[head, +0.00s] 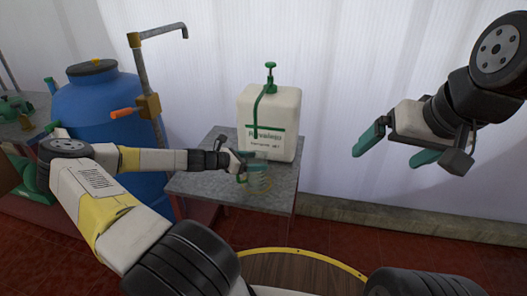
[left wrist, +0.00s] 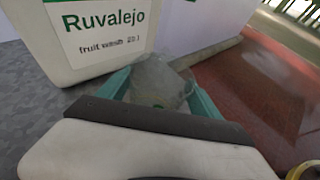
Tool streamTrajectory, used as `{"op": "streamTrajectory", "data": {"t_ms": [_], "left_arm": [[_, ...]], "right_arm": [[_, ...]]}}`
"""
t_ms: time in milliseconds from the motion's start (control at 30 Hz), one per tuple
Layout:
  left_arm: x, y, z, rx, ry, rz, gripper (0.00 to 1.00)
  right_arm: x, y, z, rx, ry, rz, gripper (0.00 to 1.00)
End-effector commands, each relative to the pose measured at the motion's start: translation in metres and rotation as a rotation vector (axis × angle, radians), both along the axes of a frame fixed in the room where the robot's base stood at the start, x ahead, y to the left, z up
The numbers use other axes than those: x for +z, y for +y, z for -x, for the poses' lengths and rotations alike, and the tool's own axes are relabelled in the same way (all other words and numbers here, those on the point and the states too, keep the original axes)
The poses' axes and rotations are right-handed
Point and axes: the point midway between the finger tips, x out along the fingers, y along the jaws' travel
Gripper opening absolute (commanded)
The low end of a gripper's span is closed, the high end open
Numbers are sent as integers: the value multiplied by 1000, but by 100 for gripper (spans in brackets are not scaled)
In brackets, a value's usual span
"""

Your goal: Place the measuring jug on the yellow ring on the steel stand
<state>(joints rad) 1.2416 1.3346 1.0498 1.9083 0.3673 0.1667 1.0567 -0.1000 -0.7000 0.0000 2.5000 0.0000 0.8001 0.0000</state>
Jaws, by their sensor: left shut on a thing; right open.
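The clear measuring jug (head: 259,179) is in my left gripper (head: 246,167), over the front right part of the steel stand (head: 205,186). In the left wrist view the see-through jug (left wrist: 158,82) sits between the two green fingers. A thin yellow outline, which seems to be the yellow ring (head: 262,190), shows at the jug's lower part. I cannot tell whether the jug touches the ring or the stand. My right gripper (head: 397,149) is open and empty, raised at the right before the wall.
A white canister (head: 283,110) with a green pump stands at the back of the stand, close behind the jug; it also fills the left wrist view's upper left (left wrist: 85,35). A blue barrel (head: 95,110) and a pipe tap (head: 148,104) stand at the left.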

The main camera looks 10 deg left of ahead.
Motion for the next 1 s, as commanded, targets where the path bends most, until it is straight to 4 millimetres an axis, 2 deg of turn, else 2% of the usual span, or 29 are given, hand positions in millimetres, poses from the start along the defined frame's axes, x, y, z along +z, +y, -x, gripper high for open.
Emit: {"op": "streamTrajectory", "data": {"t_ms": [33,67,133,567,1000], "left_arm": [[-2,0,0,0,1,1,9],[-1,0,0,0,1,1,80],[-1,0,0,0,0,0,94],[3,4,3,1,0,-1,96],[36,63,57,2,0,-3,96]], "right_arm": [[0,0,0,0,0,0,96],[0,0,0,0,0,0,96],[0,0,0,0,0,0,96],[0,0,0,0,0,0,96],[0,0,0,0,0,0,96]]}}
